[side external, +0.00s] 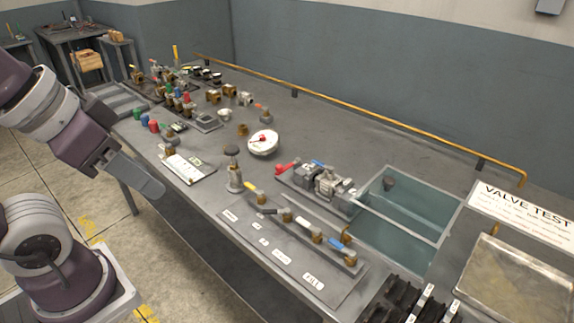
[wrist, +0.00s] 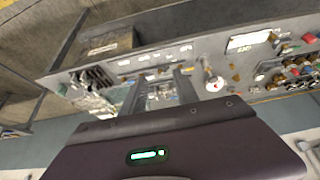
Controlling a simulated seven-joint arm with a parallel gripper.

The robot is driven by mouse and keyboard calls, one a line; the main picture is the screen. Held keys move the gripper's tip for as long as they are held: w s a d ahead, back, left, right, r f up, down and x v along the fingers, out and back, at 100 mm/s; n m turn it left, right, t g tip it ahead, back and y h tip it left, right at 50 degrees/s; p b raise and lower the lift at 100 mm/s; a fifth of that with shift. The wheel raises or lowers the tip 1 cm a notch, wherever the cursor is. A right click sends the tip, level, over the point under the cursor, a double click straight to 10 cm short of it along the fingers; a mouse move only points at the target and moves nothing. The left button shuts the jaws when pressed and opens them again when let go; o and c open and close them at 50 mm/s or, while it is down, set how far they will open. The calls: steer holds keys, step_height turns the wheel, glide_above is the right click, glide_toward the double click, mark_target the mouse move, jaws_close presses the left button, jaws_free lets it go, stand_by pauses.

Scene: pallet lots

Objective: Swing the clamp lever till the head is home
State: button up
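A grey clamp fixture (side external: 326,182) sits on a dark plate on the bench, beside the left edge of a water tank (side external: 405,215). A red-ended lever (side external: 287,167) sticks out at its left end, and a small blue handle (side external: 318,162) shows on its far side. Whether the clamp head is seated is too small to tell. My gripper (side external: 150,190) hangs beyond the bench's near-left edge, well apart from the fixture and touching nothing. In the wrist view my gripper (wrist: 158,84) has its two fingers apart, with nothing held. The fixture (wrist: 161,91) shows small between them.
A row of valves on a labelled plate (side external: 282,262) lies in front of the fixture. A round white gauge (side external: 263,143) and a grey stand (side external: 234,172) are left of it. Black racks (side external: 398,300) stand at the near right. A yellow pipe (side external: 390,119) runs along the back.

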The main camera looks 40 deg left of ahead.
stand_by(0.4)
steer(key=shift+o, duration=0.6)
steer(key=shift+w+r, duration=0.1)
steer(key=shift+w, duration=0.05)
steer(key=m+g+y, duration=0.2)
steer(key=g+y, duration=0.2)
steer(key=g, duration=0.1)
glide_above(280, 166)
steer(key=d, duration=0.3)
step_height(280, 166, down, 15)
steer(key=x, duration=0.6)
steer(key=shift+a, duration=0.25)
jaws_close()
